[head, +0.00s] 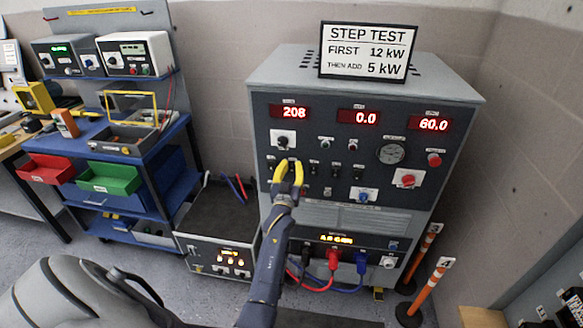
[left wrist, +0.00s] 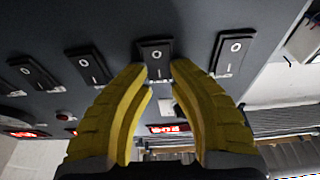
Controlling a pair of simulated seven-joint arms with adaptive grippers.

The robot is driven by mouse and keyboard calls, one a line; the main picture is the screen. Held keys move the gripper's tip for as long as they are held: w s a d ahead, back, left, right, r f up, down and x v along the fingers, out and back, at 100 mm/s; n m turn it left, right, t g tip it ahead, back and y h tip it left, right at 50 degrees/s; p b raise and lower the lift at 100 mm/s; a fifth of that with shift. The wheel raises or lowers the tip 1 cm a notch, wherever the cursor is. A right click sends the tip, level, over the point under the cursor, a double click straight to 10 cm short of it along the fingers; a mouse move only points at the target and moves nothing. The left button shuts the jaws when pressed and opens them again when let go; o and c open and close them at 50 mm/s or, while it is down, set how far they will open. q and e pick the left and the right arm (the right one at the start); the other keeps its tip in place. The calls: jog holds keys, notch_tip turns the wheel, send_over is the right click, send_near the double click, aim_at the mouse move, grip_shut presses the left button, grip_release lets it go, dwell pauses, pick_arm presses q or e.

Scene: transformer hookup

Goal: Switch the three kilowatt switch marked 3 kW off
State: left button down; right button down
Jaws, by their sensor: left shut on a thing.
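In the left wrist view several switches with O and line marks sit in a row; one switch (left wrist: 156,58) is between my yellow fingertips. My left gripper (head: 288,168) is at the left part of the switch rows, and in the left wrist view (left wrist: 161,72) its fingers are closed in on that switch. The fingers cover part of the rows in the head view. I cannot tell whether this switch is the 3 kW one. My right gripper is not in view.
A sign (head: 367,52) reads step test, first 12 kW, then add 5 kW. Panel displays read 208, 0.0 and 60.0. Red and blue cables (head: 333,262) plug in below. A blue cart (head: 140,165) stands left; orange posts (head: 425,275) stand right.

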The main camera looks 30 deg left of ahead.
pick_arm(q)
jog(key=shift+r, duration=0.1)
jog(key=c, duration=1.2)
grip_release()
jog(key=shift+o, duration=0.2)
jog(key=v, duration=1.2)
